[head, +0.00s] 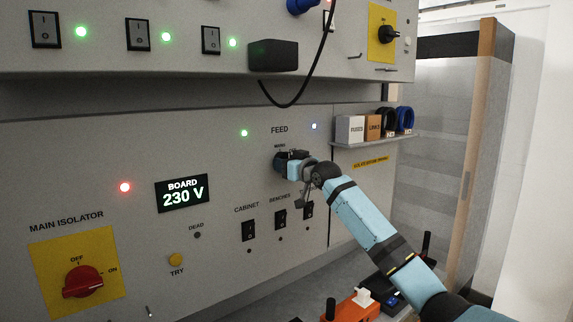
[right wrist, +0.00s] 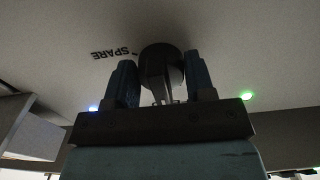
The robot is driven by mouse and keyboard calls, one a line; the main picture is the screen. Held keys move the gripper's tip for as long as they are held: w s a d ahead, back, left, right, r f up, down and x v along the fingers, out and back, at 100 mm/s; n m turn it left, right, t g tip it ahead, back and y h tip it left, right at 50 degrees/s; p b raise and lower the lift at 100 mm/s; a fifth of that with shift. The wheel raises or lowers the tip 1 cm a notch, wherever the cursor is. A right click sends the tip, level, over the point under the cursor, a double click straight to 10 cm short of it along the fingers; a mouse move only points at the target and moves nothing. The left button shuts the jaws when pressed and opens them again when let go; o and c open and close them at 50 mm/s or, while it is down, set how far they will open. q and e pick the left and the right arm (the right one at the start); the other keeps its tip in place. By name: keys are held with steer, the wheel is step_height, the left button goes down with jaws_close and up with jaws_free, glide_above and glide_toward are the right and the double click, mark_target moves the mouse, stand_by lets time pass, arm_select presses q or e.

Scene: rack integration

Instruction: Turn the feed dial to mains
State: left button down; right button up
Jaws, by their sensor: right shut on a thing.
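The feed dial (right wrist: 161,66) is a dark round knob under the FEED label on the grey panel. In the right wrist view it sits between the two blue-grey fingers of my right gripper (right wrist: 162,82), which is shut on it. In the head view my right gripper (head: 284,161) covers most of the dial, and a small label sits just above it. A SPARE label (right wrist: 115,53) shows beside the dial in the right wrist view. I cannot tell which way the dial points. My left gripper is not in view.
A green light (head: 244,133) and a blue light (head: 314,126) flank the FEED label. The board display (head: 182,194) reads 230 V, with a red light (head: 125,187) beside it. Cabinet and benches switches (head: 279,220) sit below the dial. A shelf (head: 374,142) with small boxes stands right.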

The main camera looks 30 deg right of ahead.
stand_by(0.3)
steer(key=o, duration=0.9)
steer(key=shift+s, duration=0.1)
steer(key=shift+s+f, duration=0.1)
steer(key=shift+s, duration=0.15)
steer(key=s+d+b, duration=0.1)
steer(key=s+b, duration=0.3)
steer(key=s, duration=0.9)
